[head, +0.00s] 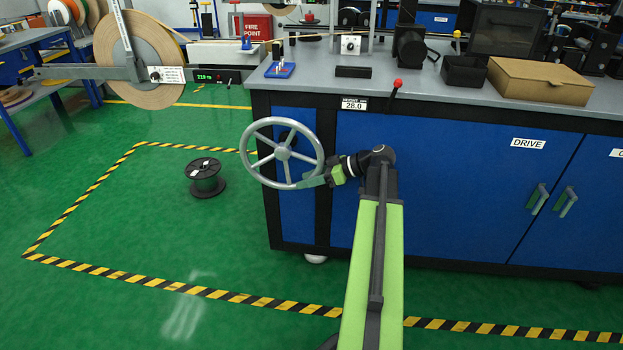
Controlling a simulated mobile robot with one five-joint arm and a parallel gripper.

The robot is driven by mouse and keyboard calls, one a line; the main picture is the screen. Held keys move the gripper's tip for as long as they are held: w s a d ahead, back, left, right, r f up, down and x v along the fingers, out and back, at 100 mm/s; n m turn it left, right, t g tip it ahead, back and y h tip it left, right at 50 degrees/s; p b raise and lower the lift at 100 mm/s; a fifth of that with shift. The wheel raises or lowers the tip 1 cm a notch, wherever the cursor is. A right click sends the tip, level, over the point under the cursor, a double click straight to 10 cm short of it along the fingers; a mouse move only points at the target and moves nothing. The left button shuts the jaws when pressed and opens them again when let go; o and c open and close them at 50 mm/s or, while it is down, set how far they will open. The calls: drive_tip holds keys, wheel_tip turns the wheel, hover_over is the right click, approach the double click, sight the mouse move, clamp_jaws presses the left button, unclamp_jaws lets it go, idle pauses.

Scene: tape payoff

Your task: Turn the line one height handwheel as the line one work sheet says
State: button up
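The grey spoked handwheel (283,155) stands upright on the left front of the blue cabinet. A small plate (354,103) above and right of it reads HEIGHT and 28.0. My arm reaches in from the bottom, and my gripper (314,181) is at the lower right part of the wheel rim. Its fingers overlap the rim in the picture. I cannot tell whether they are closed around it or only beside it. No work sheet can be read in this view.
The grey bench top (430,85) holds a cardboard box (540,80) and a black bin (464,72). A red-knobbed lever (397,84) is at its front edge. A black spool (205,178) stands on the green floor. A large tape reel (150,62) hangs at upper left.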

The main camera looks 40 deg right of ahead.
drive_tip(key=shift+s, duration=0.1)
drive_tip(key=p+v, duration=0.8)
drive_tip(key=v, duration=0.9)
drive_tip(key=shift+d+r, duration=0.1)
drive_tip(key=shift+r, duration=0.05)
